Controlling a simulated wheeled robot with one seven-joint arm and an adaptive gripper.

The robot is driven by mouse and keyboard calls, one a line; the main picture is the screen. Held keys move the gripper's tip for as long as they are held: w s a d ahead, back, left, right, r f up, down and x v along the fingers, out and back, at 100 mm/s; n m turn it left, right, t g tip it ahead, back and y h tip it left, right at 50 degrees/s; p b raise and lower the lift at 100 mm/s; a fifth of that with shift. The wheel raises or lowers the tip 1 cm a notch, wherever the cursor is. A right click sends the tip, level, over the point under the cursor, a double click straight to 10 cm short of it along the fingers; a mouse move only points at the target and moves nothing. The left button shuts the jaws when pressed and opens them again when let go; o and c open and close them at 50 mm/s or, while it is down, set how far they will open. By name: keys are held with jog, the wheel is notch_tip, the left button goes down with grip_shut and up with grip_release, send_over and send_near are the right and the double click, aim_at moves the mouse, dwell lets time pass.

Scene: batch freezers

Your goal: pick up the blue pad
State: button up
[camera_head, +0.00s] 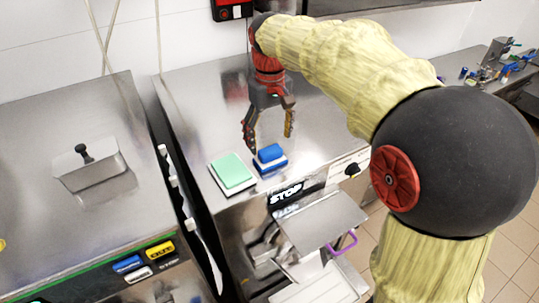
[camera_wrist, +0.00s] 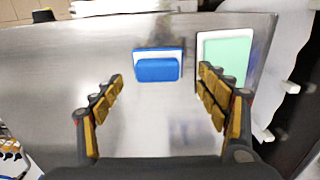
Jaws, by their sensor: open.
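The blue pad (camera_head: 270,153) lies on a white base at the front edge of the steel counter. In the wrist view the blue pad (camera_wrist: 158,70) sits ahead of the fingertips, in the gap between them. My gripper (camera_head: 268,132) hangs above the counter, just behind the pad, with its fingers apart and nothing between them. It also shows in the wrist view (camera_wrist: 160,78), with both padded fingers spread wide. I see no contact between the fingers and the pad.
A green pad (camera_head: 232,170) on a white base lies close to the left of the blue pad, and in the wrist view it is near the right finger. A steel shelf (camera_head: 325,220) juts out below the counter front. The counter behind my gripper is clear.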

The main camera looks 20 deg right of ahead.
aim_at(270, 149)
jog(key=shift+w+d+f+p, duration=0.1)
jog(key=shift+w+f+p, duration=0.15)
jog(key=shift+f, duration=1.15)
jog(key=shift+w+f+p, duration=0.1)
jog(key=shift+f+p, duration=0.15)
jog(key=shift+f, duration=1.1)
jog(key=c, duration=0.3)
jog(key=c, duration=1)
